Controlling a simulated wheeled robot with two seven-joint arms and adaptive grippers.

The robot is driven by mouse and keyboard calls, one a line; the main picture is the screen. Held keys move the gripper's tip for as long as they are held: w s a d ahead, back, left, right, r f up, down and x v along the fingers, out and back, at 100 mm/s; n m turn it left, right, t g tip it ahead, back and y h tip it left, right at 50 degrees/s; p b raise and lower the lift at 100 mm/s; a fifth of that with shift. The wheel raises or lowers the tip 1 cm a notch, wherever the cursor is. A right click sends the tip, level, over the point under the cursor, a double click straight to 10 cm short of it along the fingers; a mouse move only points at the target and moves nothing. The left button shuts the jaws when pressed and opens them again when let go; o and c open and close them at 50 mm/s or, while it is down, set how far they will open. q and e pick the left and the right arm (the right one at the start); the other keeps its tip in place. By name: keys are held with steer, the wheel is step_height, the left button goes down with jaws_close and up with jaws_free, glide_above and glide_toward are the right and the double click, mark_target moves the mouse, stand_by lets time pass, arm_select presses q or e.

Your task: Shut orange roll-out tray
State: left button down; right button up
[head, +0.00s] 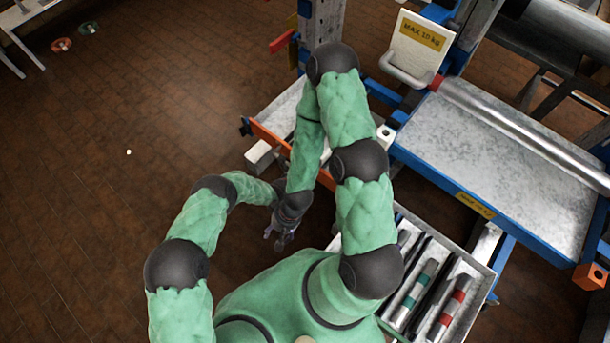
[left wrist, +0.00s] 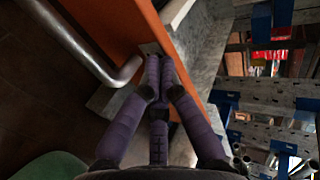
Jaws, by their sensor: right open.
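The orange roll-out tray (head: 268,138) stands pulled out from the rack, its orange front facing down-left and partly hidden by my right arm. In the left wrist view its orange front panel (left wrist: 124,30) fills the upper middle, with a bent metal handle (left wrist: 75,42) on its left. My left gripper (left wrist: 158,57) has its purple fingertips together at the panel, by the handle's right end; I cannot tell if they touch. In the head view the left gripper is hidden behind my right arm. My right gripper (head: 280,236) is open and empty, in front of the tray.
A pale block (head: 261,156) sits at the tray's front. A tray with several tubes (head: 486,262) lies at the lower right. A blue-framed grey table (head: 500,170) with a roller fills the right. A MAX 10 KG panel (head: 418,45) stands behind.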

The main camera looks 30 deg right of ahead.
arm_select(q)
steer(key=shift+w+d+r, duration=0.1)
stand_by(0.5)
steer(key=v, duration=1.2)
